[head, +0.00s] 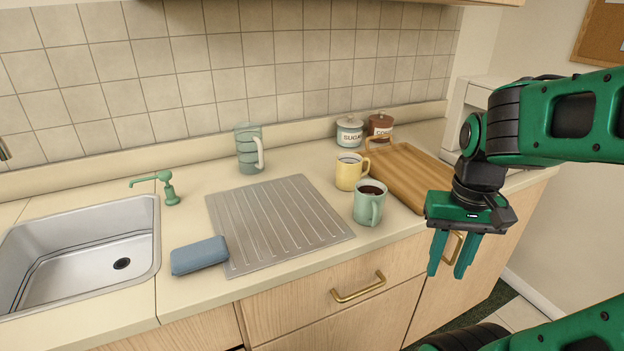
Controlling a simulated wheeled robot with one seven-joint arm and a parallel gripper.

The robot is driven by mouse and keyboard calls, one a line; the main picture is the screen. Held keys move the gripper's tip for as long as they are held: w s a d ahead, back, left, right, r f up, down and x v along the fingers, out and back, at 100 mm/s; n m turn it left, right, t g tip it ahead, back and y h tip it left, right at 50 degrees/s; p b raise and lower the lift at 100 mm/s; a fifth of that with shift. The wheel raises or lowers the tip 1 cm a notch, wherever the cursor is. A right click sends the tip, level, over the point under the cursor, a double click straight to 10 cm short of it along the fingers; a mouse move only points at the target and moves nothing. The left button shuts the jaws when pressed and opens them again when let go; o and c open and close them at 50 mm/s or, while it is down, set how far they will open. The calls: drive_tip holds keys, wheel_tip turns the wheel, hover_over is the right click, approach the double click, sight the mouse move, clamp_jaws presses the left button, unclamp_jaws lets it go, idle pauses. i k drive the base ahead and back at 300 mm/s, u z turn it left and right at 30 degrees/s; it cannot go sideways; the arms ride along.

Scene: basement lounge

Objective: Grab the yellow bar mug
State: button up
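The yellow mug (349,174) stands upright on the counter, between the drying mat and the wooden board. Its handle is on the right side, and its inside shows dark only at the rim. A mint green mug (367,207) with dark liquid stands just in front of it, to the right. My gripper (451,272) hangs to the right of both mugs, in front of the counter's edge. Its two green fingers point down, spread apart, with nothing between them. It is clear of the yellow mug.
A wooden board (413,178) lies right of the mugs. Sugar (349,133) and brown (380,125) canisters stand behind. A ribbed metal drying mat (275,222), blue sponge (199,256), glass jug (248,150), soap pump (168,188) and sink (85,255) are to the left.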

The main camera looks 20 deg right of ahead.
sight(349, 165)
drive_tip(key=u, duration=2.1)
drive_tip(key=k, duration=1.25)
drive_tip(key=z, duration=1.5)
drive_tip(key=i, duration=1)
